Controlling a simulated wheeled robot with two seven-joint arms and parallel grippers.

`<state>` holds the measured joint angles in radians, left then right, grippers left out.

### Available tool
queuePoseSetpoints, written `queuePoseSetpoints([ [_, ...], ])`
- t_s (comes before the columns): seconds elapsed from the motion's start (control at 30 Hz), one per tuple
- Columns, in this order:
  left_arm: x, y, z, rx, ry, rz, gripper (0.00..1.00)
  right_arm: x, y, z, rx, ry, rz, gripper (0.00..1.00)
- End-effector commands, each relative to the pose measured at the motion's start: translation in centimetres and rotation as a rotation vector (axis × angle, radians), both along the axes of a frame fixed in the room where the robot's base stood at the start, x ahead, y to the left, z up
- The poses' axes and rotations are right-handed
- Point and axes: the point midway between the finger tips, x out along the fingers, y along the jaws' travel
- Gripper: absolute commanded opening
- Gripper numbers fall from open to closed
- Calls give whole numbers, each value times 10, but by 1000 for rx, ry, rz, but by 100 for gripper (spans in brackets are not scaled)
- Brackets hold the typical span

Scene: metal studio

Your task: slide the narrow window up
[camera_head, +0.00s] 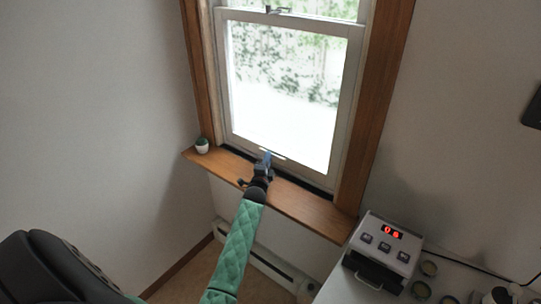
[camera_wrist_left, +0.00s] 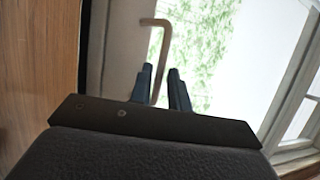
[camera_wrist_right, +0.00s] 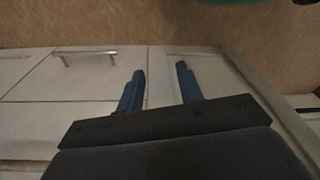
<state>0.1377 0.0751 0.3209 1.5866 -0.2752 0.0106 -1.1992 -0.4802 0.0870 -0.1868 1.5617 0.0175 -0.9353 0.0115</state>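The narrow window (camera_head: 284,85) has a pale frame, and its lower sash appears fully down near the wooden sill. A slim pale handle (camera_wrist_left: 157,50) is on the sash's bottom rail; it shows as a bent bar in the left wrist view. My left gripper (camera_head: 267,156) is at this bottom rail. In the left wrist view its blue fingers (camera_wrist_left: 160,70) are apart, with the handle passing between them. A gap shows beside the bar; contact cannot be told. My right gripper (camera_wrist_right: 159,68) is open and empty, away from the window.
A small potted plant (camera_head: 202,146) stands at the left end of the wooden sill (camera_head: 305,207). A grey device with red digits (camera_head: 385,248) sits on the white counter (camera_head: 345,290) at the lower right. A drawer with a metal handle (camera_wrist_right: 88,54) shows in the right wrist view.

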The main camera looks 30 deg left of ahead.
Motion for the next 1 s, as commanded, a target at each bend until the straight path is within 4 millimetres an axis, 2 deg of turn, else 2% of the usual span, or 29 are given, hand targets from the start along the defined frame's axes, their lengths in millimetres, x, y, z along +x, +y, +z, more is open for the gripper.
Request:
queuePoseSetpoints([
  [0.1, 16, 5, 2, -2, -1, 0, 18, 1, 2, 8, 4, 4, -1, 36],
  [0.3, 30, 10, 5, -1, 1, 0, 18, 3, 4, 19, 6, 10, -3, 36],
  [0.63, 33, 11, 6, -1, 1, 0, 18, 3, 5, 23, 6, 13, -3, 36],
  [0.67, 33, 11, 6, -1, 1, 0, 16, 3, 5, 23, 6, 13, -4, 36],
  [0.73, 33, 11, 6, -1, 1, 0, 2, 3, 5, 23, 6, 13, -4, 36],
  [0.77, 33, 11, 6, -1, 1, 0, 0, 3, 5, 23, 6, 13, -4, 36],
  [1.0, 34, 11, 7, -2, 0, 0, 0, 4, 5, 23, 6, 11, -3, 36],
])
